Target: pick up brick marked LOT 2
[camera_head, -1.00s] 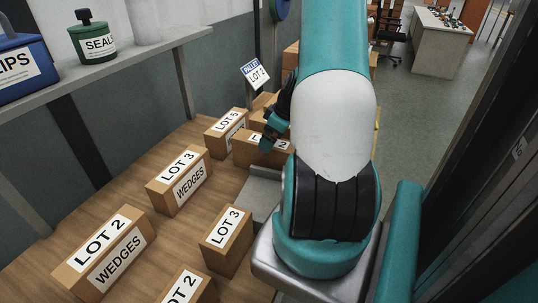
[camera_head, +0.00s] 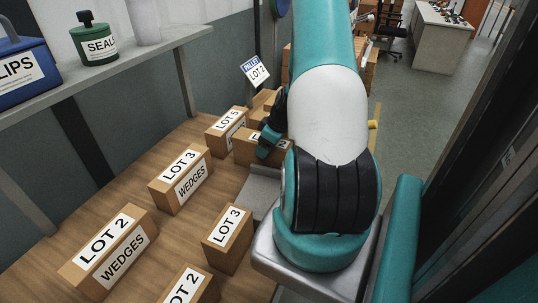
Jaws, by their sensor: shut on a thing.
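My gripper (camera_head: 267,150) is at the far end of the table, partly hidden behind my own arm. Its visible teal finger lies across the front of a brown brick (camera_head: 243,151), shut on it. The brick's white label is mostly covered; a first letter and what looks like a 2 show. The brick appears to be at table level; I cannot tell whether it is lifted. Another brick marked LOT 2 WEDGES (camera_head: 112,258) lies at the near left. A brick marked with a 2 (camera_head: 207,293) is cut off at the bottom edge.
Bricks marked LOT 3 WEDGES (camera_head: 181,180), LOT 3 (camera_head: 228,240) and LOT 5 (camera_head: 222,127) stand on the wooden table (camera_head: 140,190). A PALLET LOT 2 sign (camera_head: 257,72) stands behind more bricks. A shelf (camera_head: 130,55) overhangs the left. A grey plate (camera_head: 259,192) lies before the gripper.

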